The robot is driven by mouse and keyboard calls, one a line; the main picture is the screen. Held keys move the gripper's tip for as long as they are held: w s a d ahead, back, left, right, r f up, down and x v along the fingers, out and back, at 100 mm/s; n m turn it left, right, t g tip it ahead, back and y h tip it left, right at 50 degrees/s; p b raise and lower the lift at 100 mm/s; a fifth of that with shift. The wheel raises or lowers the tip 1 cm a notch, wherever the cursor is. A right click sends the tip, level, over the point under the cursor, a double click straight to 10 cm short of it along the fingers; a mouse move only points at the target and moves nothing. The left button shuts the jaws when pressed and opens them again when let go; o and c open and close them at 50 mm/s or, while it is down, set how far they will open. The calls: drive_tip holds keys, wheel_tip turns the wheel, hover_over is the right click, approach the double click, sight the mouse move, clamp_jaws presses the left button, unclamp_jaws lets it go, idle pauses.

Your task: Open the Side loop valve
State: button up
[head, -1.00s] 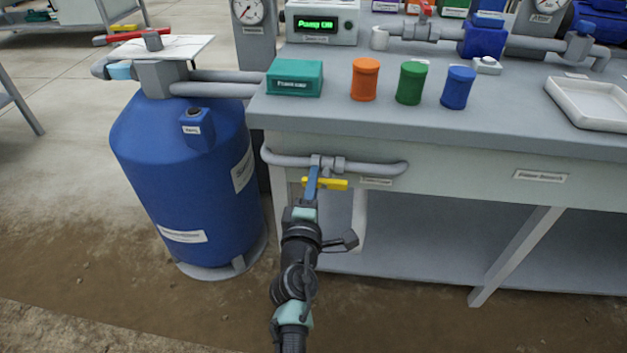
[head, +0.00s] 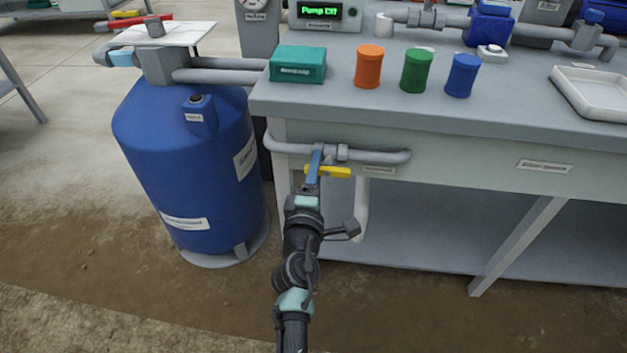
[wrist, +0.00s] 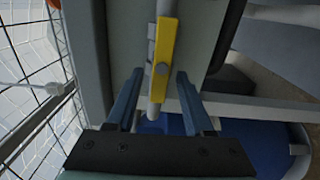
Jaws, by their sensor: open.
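A valve with a yellow lever handle (head: 336,172) sits on a grey pipe (head: 380,157) along the bench's front face. In the wrist view the yellow handle (wrist: 164,60) looks roughly parallel to the grey pipe behind it. A small label (head: 379,171) beside it is too blurred to read. My gripper (head: 316,158) is at the valve, its blue finger overlapping the handle's left part. In the wrist view my gripper (wrist: 160,80) is open, one blue finger on each side of the handle's lower end, with visible gaps. Whether either finger touches it I cannot tell.
A blue tank (head: 185,165) stands on the floor left of the bench (head: 440,125). A teal box (head: 298,64), orange, green and blue containers and a white tray (head: 597,92) stand on top. A display (head: 320,12) reads "Pump Off". A slanted bench leg (head: 515,250) is at right.

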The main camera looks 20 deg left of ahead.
drive_tip(key=p+v, duration=0.2)
drive_tip(key=v, duration=1)
drive_tip(key=shift+s, duration=0.4)
drive_tip(key=shift+d, duration=0.15)
drive_tip(key=w+d+r+m+t+h, duration=0.2)
drive_tip(key=d+r+m, duration=0.2)
drive_tip(key=r, duration=0.6)
drive_tip(key=w+d+r+m+t+h, duration=0.15)
drive_tip(key=d+r+m, duration=0.3)
drive_tip(key=r, duration=0.55)
drive_tip(key=w+d+r+m+t+h, duration=0.15)
drive_tip(key=d+r+m, duration=0.3)
drive_tip(key=r, duration=0.65)
drive_tip(key=s+d+r+m+t, duration=0.2)
drive_tip(key=s+r+m+t, duration=0.15)
drive_tip(key=s+r, duration=0.55)
drive_tip(key=s+d+r+m+t, duration=0.2)
drive_tip(key=s+r+m, duration=0.3)
drive_tip(key=r, duration=0.9)
wheel_tip(320, 180, up, 34)
drive_tip(key=w+p, duration=0.1)
drive_tip(key=p, duration=3.4)
drive_tip(key=shift+p, duration=0.3)
drive_tip(key=shift+d+g, duration=0.1)
drive_tip(key=shift+g, duration=0.15)
